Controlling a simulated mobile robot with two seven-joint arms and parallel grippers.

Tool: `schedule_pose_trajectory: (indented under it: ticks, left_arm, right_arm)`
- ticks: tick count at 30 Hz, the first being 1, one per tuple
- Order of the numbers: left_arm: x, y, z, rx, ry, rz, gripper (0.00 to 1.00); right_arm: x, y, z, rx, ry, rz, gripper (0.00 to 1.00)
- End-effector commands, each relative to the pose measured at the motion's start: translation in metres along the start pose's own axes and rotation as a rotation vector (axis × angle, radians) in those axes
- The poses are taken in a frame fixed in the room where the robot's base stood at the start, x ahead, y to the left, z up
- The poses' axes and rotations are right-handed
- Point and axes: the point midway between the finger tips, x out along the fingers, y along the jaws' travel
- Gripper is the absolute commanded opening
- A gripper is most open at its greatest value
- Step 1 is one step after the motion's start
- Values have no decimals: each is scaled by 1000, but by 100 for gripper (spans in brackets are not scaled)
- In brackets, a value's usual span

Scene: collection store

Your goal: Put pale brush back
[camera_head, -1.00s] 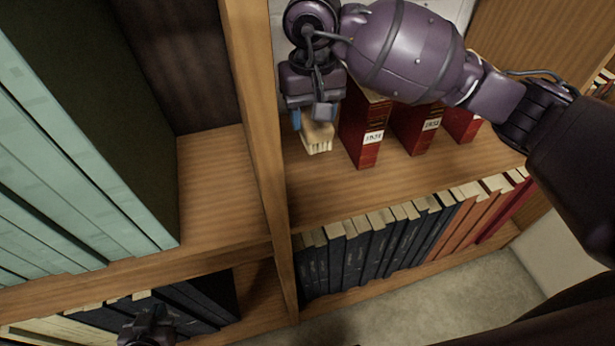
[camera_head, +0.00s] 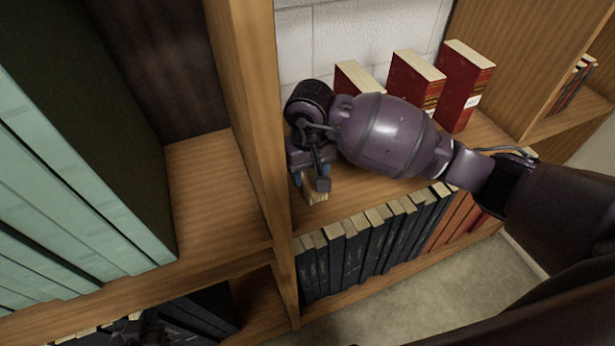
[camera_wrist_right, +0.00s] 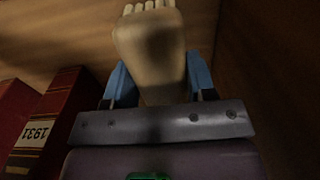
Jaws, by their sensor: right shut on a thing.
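The pale brush (camera_head: 316,194) is in my right gripper (camera_head: 311,181) at the left end of the shelf bay, beside the upright divider. In the right wrist view the brush (camera_wrist_right: 150,45) lies between the two blue fingers of the right gripper (camera_wrist_right: 160,80), its toothed end away from the gripper. Much of the brush is hidden by the gripper in the head view, and I cannot tell whether it touches the shelf board. My left gripper (camera_head: 142,330) is a dark shape at the bottom left, and its fingers cannot be made out.
Several red books (camera_head: 467,85) stand on the same shelf behind my right arm; one reads 1931 in the wrist view (camera_wrist_right: 45,125). The wooden divider (camera_head: 262,150) is close on the left. Large pale green volumes (camera_head: 75,190) stand left.

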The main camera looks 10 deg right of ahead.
Motion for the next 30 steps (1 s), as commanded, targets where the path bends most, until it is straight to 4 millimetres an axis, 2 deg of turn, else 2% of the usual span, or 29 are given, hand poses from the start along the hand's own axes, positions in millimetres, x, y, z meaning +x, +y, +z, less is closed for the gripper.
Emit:
schedule_pose_trajectory:
  ticks: [1, 4, 11, 17, 18, 23, 30]
  left_arm:
    - [3, 0, 4, 0, -1, 0, 0]
    - [5, 1, 7, 0, -1, 0, 0]
    - [6, 1, 1, 2, 8, 1, 0]
    - [8, 1, 6, 1, 6, 1, 0]
    - [8, 1, 6, 1, 6, 1, 0]
    - [8, 1, 6, 2, 6, 1, 0]
    - [7, 1, 5, 2, 6, 1, 0]
  right_arm:
    - [11, 0, 2, -1, -3, -3, 28]
    - [22, 1, 4, -5, -2, -2, 28]
    - [23, 1, 4, -7, 0, -1, 28]
    - [27, 1, 4, -7, 2, 0, 28]
    - [28, 1, 4, -7, 2, 0, 52]
    - [26, 1, 4, -7, 1, 0, 76]
    - [26, 1, 5, -7, 1, 0, 76]
